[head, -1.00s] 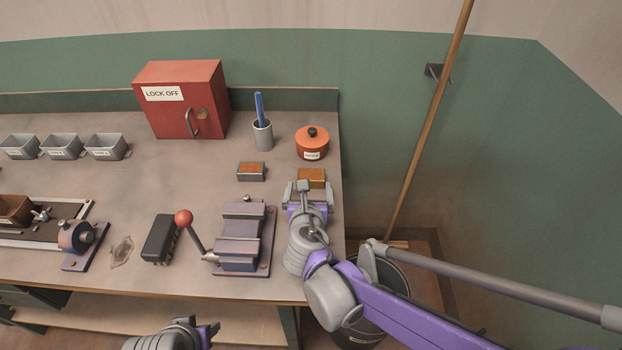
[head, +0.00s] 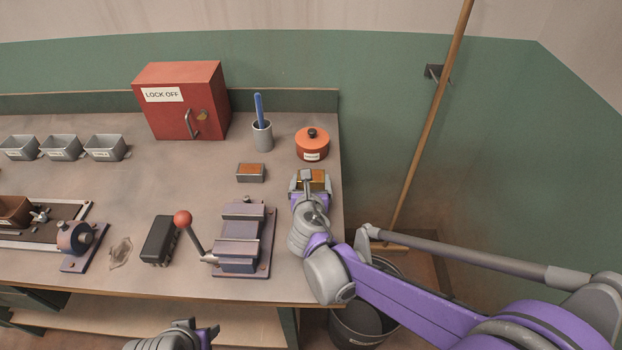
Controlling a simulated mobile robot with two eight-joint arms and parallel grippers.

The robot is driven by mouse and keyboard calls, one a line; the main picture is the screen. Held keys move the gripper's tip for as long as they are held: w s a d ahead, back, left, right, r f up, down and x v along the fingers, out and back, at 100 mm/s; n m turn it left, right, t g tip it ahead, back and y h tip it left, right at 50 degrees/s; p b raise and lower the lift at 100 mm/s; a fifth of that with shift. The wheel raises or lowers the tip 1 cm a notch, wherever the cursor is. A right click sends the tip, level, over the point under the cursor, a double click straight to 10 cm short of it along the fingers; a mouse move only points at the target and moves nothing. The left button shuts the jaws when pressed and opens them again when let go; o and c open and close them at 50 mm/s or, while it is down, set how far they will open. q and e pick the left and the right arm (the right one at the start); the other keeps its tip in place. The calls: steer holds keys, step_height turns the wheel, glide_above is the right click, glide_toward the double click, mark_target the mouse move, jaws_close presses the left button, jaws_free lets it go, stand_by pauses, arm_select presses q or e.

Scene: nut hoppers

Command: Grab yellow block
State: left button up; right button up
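The yellow block (head: 316,175) lies on the bench near its right edge, in front of the orange pot. My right gripper (head: 311,184) reaches over it from the front, with one finger at each side of the block. The fingers stand apart about as wide as the block, and I see no clear sign of a grip. The gripper hides the block's front part. My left gripper (head: 207,334) shows only in part at the bottom edge, in front of the bench, and its fingers are not clear.
An orange lidded pot (head: 312,144) stands just behind the block. A grey block with an orange-brown top (head: 250,173) lies to its left. A vise (head: 242,238) with a red-knobbed lever (head: 183,218) is front left. A cup (head: 262,136) and red box (head: 183,100) stand behind.

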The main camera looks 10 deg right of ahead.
jaws_close()
steer(key=shift+r, duration=0.15)
